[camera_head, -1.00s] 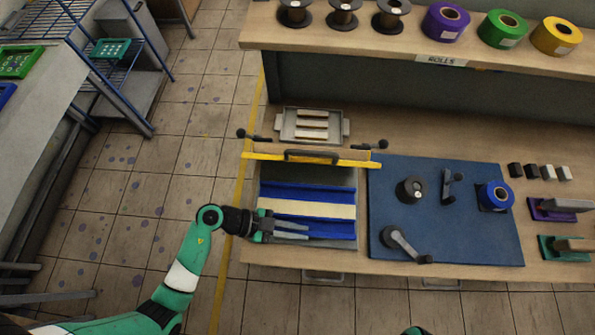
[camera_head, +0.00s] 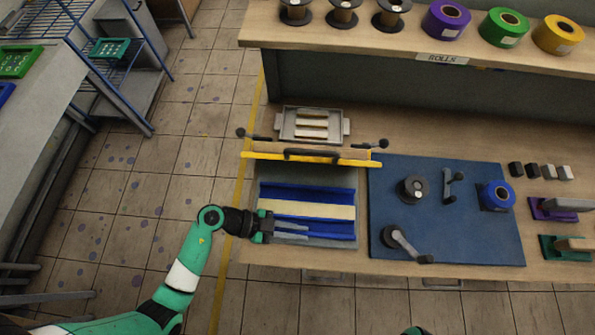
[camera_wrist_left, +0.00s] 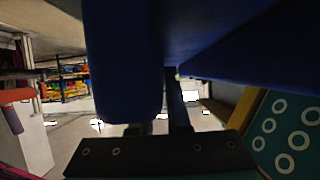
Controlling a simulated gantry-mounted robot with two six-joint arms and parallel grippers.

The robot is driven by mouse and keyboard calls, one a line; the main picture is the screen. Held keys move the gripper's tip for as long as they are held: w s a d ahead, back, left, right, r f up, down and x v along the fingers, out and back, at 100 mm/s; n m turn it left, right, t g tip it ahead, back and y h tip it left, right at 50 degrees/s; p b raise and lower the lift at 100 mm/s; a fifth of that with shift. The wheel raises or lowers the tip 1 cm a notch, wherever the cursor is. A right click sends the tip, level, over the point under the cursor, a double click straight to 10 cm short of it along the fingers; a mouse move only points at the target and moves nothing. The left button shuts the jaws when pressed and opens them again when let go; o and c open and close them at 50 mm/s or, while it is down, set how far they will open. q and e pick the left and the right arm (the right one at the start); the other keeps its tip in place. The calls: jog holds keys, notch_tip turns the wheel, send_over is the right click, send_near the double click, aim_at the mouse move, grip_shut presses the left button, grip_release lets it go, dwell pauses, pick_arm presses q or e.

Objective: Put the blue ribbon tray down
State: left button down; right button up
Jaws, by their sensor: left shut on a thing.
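The blue ribbon tray (camera_head: 305,193) lies in the grey bed of the press in the head view, with a cream strip (camera_head: 305,209) running across it. My left gripper (camera_head: 290,232) reaches in from the left at the tray's front edge and is shut on it. Its fingers cover part of that edge. In the left wrist view, the blue tray (camera_wrist_left: 125,60) fills the upper middle, close to the camera. I cannot tell whether the tray's underside touches the bed. My right gripper is out of view.
A yellow-edged lid with a dark handle (camera_head: 311,154) stands behind the bed. A blue mat (camera_head: 460,230) with a crank (camera_head: 400,240) and spools is to the right. A grey tray (camera_head: 287,126) with pale bars sits behind. Rolls line the shelf (camera_head: 405,42).

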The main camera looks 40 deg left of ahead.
pick_arm(q)
jog(key=c, duration=0.8)
grip_release()
jog(key=shift+a, duration=0.1)
jog(key=shift+s+a+r, duration=0.2)
jog(key=shift+a+r, duration=0.05)
jog(key=shift+a, duration=0.05)
jog(key=p+v, duration=0.3)
jog(key=v, duration=0.7)
jog(key=shift+s+a+r, duration=0.1)
jog(key=shift+s+a, duration=0.05)
jog(key=shift+a, duration=0.1)
